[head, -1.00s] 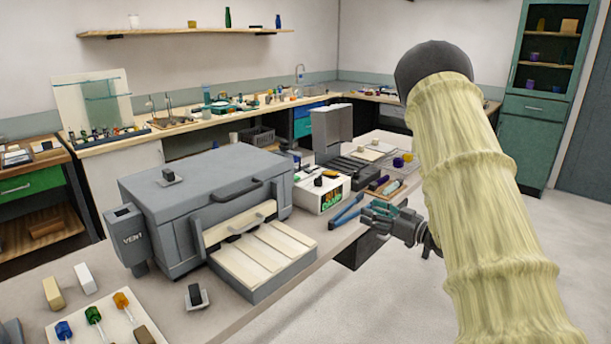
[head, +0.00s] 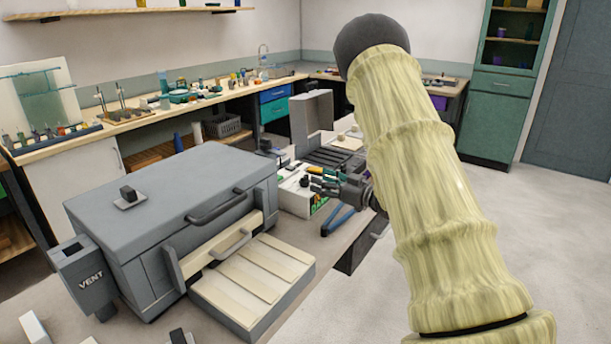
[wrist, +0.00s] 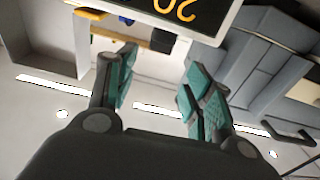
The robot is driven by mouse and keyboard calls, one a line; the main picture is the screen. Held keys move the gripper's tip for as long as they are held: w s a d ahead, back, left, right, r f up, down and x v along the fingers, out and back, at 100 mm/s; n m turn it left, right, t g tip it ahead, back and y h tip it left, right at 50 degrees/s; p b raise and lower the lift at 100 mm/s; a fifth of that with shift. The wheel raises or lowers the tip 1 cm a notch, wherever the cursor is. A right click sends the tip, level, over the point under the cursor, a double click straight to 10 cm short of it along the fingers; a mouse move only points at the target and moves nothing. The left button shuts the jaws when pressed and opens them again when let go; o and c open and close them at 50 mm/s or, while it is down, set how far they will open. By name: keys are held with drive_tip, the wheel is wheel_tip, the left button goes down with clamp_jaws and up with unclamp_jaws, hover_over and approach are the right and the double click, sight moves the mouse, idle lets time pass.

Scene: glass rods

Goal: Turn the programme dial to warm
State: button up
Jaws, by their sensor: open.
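The white controller box (head: 290,200) stands on the bench to the right of the grey kiln (head: 170,200). A small dark knob (head: 304,181) shows on its top and may be the programme dial; its setting is too small to read. My gripper (head: 318,180) is open and empty at the box's right side, hiding part of its front. In the wrist view my spread fingers (wrist: 155,78) have nothing between them. The box's dark display (wrist: 178,10) with orange digits shows upside down beyond the fingertips.
The kiln's front tray (head: 255,282) juts out left of my gripper. Blue-handled pliers (head: 338,220) lie on the bench below it. A grey open-lidded case (head: 312,120) stands behind. Open floor (head: 540,240) lies to the right.

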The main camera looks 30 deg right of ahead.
sight(306, 178)
drive_tip(key=w, duration=0.2)
drive_tip(key=w+a+f, duration=0.1)
drive_tip(key=w, duration=0.2)
drive_tip(key=shift+w+a+f+p, duration=0.3)
drive_tip(key=shift+w+a+f, duration=0.05)
drive_tip(key=shift+w+a, duration=0.05)
drive_tip(key=shift+w+a+r, duration=0.25)
drive_tip(key=shift+r, duration=0.05)
drive_tip(key=shift+w+a+f, duration=0.1)
drive_tip(key=shift+w+f, duration=0.15)
drive_tip(key=shift+w, duration=0.3)
drive_tip(key=shift+s, duration=0.1)
drive_tip(key=shift+r, duration=0.15)
